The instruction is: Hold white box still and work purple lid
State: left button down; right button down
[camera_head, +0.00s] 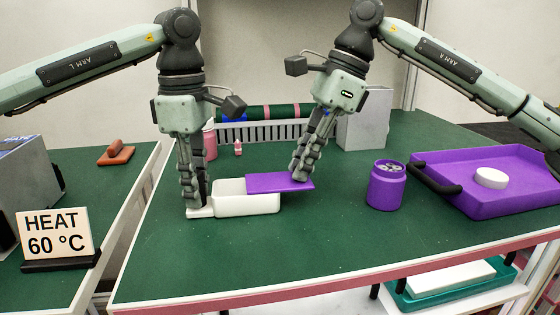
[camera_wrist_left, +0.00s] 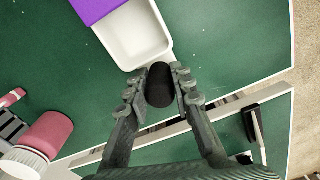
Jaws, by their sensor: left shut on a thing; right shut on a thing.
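The white box (camera_head: 230,204) sits on the green table, its left part open and empty inside. The purple lid (camera_head: 278,184) lies over its right part and sticks out past its right end. My left gripper (camera_head: 197,203) points down at the box's left end and is shut there. In the left wrist view, my left gripper's fingers (camera_wrist_left: 160,80) close around a dark rounded piece (camera_wrist_left: 160,86) beside the white box (camera_wrist_left: 135,38); a corner of the purple lid (camera_wrist_left: 93,9) also shows. My right gripper (camera_head: 299,178) is shut on the purple lid near its right end.
A purple canister (camera_head: 386,190) and a purple tray (camera_head: 505,205) holding a white disc (camera_head: 490,178) stand to the right. A white rack (camera_head: 265,130), a pink jar (camera_head: 210,144) and a grey block (camera_head: 364,120) are behind. The front table area is clear.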

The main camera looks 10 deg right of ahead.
pick_arm(q)
jog(key=shift+a, duration=0.1)
pick_arm(e)
jog(key=shift+d, duration=0.15)
jog(key=c, duration=1.4)
grip_release()
jog(key=v, duration=1.2)
pick_arm(q)
jog(key=c, duration=1.2)
grip_release()
jog(key=shift+r, duration=0.15)
